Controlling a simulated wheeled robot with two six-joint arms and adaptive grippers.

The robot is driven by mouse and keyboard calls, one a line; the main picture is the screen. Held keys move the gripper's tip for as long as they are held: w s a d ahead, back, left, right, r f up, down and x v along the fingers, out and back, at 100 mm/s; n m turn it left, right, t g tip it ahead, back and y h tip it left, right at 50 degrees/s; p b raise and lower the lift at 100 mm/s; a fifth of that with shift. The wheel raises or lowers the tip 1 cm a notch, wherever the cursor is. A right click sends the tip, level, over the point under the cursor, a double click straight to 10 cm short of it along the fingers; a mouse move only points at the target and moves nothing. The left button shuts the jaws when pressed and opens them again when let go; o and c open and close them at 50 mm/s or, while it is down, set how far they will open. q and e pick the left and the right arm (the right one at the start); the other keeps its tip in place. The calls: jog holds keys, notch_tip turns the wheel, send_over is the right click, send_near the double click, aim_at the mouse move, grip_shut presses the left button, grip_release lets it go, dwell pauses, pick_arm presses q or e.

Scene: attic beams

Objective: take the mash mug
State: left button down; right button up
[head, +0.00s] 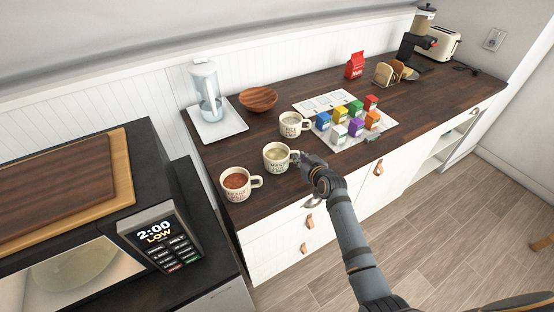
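Three cream mugs with printed lettering stand upright near the left end of the dark wooden counter. The middle one, with pale yellowish-green contents, looks like the mash mug (277,164); its small lettering seems to read "MASH". My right gripper (299,160) is at its right side, by the handle, with the fingertips touching or very close to it. The handle is partly hidden, and the fingers are too small to tell open from shut. My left gripper is not in view.
A mug with red-orange contents (236,188) stands close on the left, and another mug (291,129) behind right. Several coloured boxes (356,128), a wooden bowl (258,98) and a glass pitcher (207,90) stand farther back. A microwave (160,235) is at left.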

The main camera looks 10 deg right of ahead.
jog(key=shift+w+f, duration=0.15)
jog(key=shift+w, duration=0.2)
jog(key=shift+s, duration=0.15)
jog(key=shift+c, duration=0.7)
grip_shut()
jog(key=shift+r, duration=0.2)
